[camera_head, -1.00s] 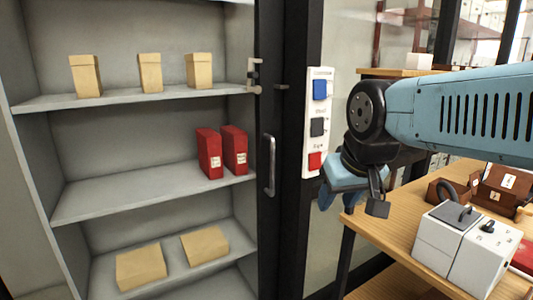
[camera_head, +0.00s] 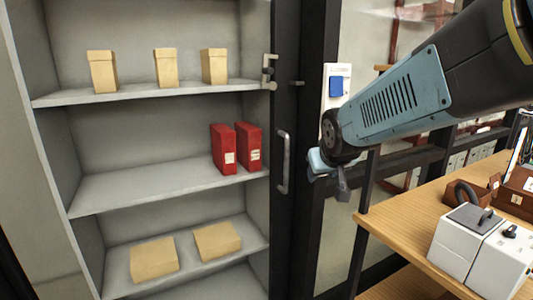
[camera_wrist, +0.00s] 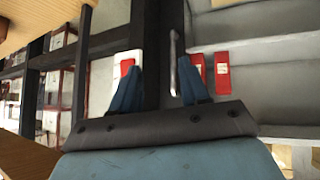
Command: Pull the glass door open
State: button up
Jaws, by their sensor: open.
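The glass door shows as a dark upright frame (camera_head: 285,225) at the right of a grey cabinet, with shelves seen to its left. A vertical metal handle (camera_head: 284,162) is fixed on this frame, with a metal fitting (camera_head: 268,72) higher up. My gripper (camera_head: 321,168) is open and empty, to the right of the handle and apart from it. The handle (camera_wrist: 173,62) also shows in the wrist view, in the gap between my open blue fingers (camera_wrist: 157,66), nearer the right one. The glass itself is hard to make out.
The cabinet shelves hold tan boxes (camera_head: 214,66) and red boxes (camera_head: 248,147). A white button panel (camera_head: 338,80) is right of the door, its lower part hidden by my arm. A wooden table (camera_head: 408,222) with a white device (camera_head: 480,248) stands at the right.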

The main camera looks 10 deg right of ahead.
jog(key=w+f+n+t, duration=0.1)
jog(key=w+f+t, duration=0.25)
jog(key=w, duration=0.75)
jog(key=t+y, duration=0.3)
jog(key=t, duration=0.3)
send_near(288, 153)
jog(key=shift+g, duration=0.25)
jog(key=w, duration=0.7)
jog(key=w+a, duration=0.1)
jog(key=w, duration=0.3)
jog(key=shift+w+a+r, duration=0.1)
jog(key=shift+r, duration=0.15)
grip_shut()
